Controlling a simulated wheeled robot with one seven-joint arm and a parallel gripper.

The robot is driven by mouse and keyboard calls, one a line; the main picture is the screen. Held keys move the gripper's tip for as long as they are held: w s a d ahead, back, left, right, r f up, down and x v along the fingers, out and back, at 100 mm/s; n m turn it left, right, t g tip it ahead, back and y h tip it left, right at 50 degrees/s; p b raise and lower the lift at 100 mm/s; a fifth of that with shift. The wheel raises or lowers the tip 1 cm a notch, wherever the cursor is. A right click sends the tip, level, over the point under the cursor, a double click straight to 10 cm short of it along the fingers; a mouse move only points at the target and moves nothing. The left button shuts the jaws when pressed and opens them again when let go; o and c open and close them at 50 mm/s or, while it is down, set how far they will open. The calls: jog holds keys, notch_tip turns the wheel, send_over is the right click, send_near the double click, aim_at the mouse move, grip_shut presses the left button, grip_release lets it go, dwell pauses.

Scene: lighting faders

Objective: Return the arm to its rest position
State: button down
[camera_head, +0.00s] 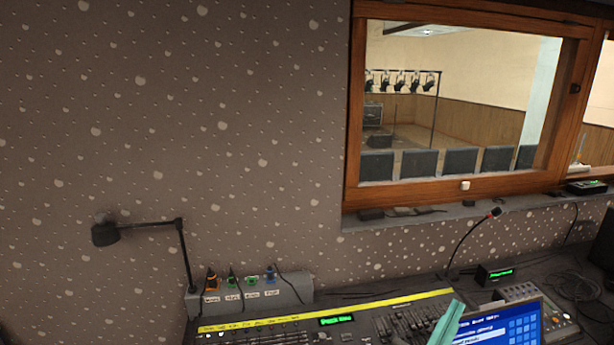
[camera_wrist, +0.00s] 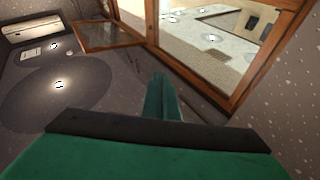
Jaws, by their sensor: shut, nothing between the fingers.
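My gripper shows in the wrist view (camera_wrist: 161,82) as two green fingers closed together, with nothing between them. A teal tip of it also shows in the head view (camera_head: 456,312), low and right of centre, in front of the lighting console (camera_head: 375,318). The console carries rows of faders, a yellow label strip and a small green display. The gap between the fingertip and the console cannot be judged from these views. The rest of my arm is out of the head view.
A blue screen (camera_head: 500,328) stands at the lower right. A gooseneck microphone (camera_head: 468,238) rises behind the console. A black desk lamp (camera_head: 150,232) and a grey socket box (camera_head: 250,293) are at the left. A wood-framed window (camera_head: 352,110) fills the upper right.

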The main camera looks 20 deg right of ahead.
jog(key=w+a+f+n+t+y, duration=0.2)
jog(key=a+f+n+t+y, duration=0.3)
jog(key=a+f+n+y, duration=0.45)
jog(key=w+a+f+n+t+y, duration=0.2)
jog(key=a+f+n+t+y, duration=0.3)
jog(key=a+f, duration=0.55)
jog(key=s+a+f+g+y, duration=0.1)
jog(key=s+a+f+y, duration=0.2)
jog(key=s+a, duration=0.8)
jog(key=s+a+f+g+y, duration=0.1)
jog(key=s+a+f+y, duration=0.2)
jog(key=s+a+f, duration=0.5)
jog(key=s+a+n, duration=0.1)
jog(key=s+a, duration=0.2)
jog(key=a, duration=0.1)
jog(key=shift+g, duration=0.4)
jog(key=shift+a+f, duration=0.1)
